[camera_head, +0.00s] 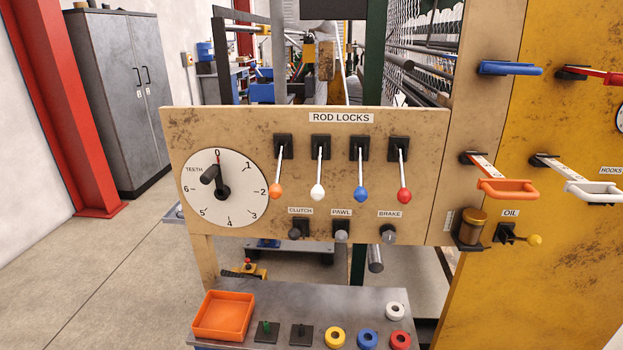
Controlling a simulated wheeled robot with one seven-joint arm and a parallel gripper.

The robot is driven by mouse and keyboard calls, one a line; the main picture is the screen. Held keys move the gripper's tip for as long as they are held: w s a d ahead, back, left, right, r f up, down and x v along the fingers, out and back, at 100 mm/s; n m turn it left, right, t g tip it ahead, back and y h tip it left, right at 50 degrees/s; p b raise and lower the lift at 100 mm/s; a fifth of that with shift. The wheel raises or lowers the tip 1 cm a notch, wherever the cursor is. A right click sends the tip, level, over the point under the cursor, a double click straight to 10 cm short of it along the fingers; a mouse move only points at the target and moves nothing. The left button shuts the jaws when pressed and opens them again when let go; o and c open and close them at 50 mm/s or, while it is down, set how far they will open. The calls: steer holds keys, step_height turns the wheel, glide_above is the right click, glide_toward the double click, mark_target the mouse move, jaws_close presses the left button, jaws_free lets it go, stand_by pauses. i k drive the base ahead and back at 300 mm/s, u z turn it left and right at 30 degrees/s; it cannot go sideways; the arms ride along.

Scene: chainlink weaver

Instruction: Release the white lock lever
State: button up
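The white lock lever (318,175) is on the upright tan panel (225,122) under the ROD LOCKS label (341,118). It is second from the left in a row of levers. Its rod hangs down from a black mount (320,146) and ends in a white knob at the bottom. The orange lever (276,190) is at its left. The blue lever (361,192) and the red lever (404,194) are at its right. All of these hang down in much the same way. My gripper is not in view.
A TEETH dial (240,208) is left of the levers. CLUTCH, PAWL and BRAKE knobs (341,233) sit below them. Orange (510,190) and white (592,192) handles stick out at right. A grey bench (300,300) with an orange tray (222,293) and coloured rings stands below.

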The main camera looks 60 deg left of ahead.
mark_target(317, 193)
steer(key=u, duration=0.1)
steer(key=k, duration=0.55)
steer(key=u, duration=1.05)
